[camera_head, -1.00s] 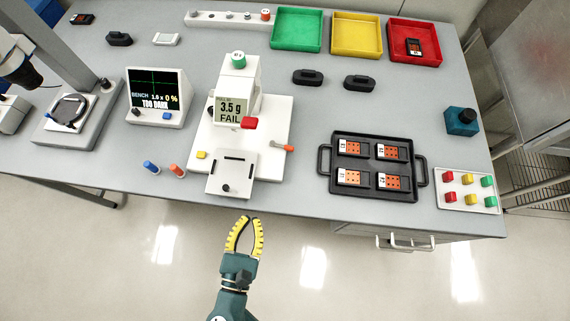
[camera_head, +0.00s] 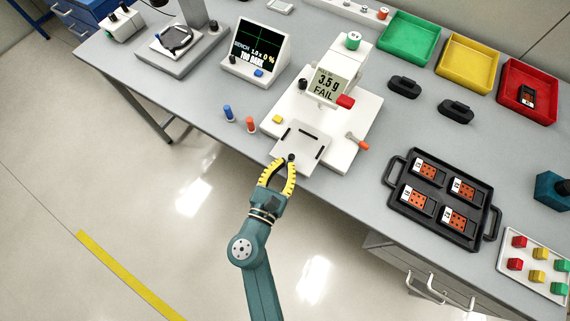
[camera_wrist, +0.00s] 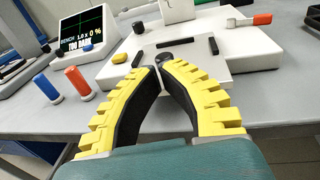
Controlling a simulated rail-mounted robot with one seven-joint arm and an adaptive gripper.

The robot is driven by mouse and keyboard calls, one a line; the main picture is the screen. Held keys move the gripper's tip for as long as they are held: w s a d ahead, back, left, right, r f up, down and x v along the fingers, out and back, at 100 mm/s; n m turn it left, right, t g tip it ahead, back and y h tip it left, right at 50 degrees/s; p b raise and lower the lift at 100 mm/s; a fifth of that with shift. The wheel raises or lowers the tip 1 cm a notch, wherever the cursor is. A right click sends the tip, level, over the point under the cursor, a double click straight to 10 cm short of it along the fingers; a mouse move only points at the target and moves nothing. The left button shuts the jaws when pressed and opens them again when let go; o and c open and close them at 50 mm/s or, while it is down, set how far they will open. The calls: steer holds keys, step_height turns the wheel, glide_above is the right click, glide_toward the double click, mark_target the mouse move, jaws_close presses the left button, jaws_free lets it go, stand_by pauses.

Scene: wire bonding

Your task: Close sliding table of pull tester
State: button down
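The pull tester (camera_head: 309,92) is a white machine on the bench, its screen reading "3.5 g FAIL". Its sliding table (camera_head: 304,143), a pale square plate with dark slots, sticks out from the base's front over the bench edge; it also shows in the wrist view (camera_wrist: 185,66). A dark round knob (camera_head: 291,157) sits near its front edge and shows just beyond my fingertips in the wrist view (camera_wrist: 164,57). My gripper (camera_head: 288,160), with yellow and black curved fingers, has its tips at the knob. The tips are close together; their grip and contact are unclear.
Blue (camera_head: 228,113) and orange (camera_head: 250,124) pegs stand left of the tester, near a "TOO DARK" display (camera_head: 256,54). An orange-tipped lever (camera_head: 358,141) juts from the tester's right side. A black tray (camera_head: 440,198) lies farther right. Open floor lies before the bench.

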mark_target(305, 139)
steer(key=b+x, duration=0.1)
steer(key=x, duration=0.2)
steer(key=d+b+x, duration=0.1)
steer(key=x, duration=0.7)
steer(key=shift+s+d+r+b, duration=0.15)
steer(key=shift+s+d+b, duration=0.15)
steer(key=shift+s+b, duration=0.1)
steer(key=shift+s+a+r+p, duration=0.15)
steer(key=shift+s+p, duration=0.15)
steer(key=p+v, duration=0.3)
steer(key=v, duration=1)
steer(key=shift+s, duration=0.15)
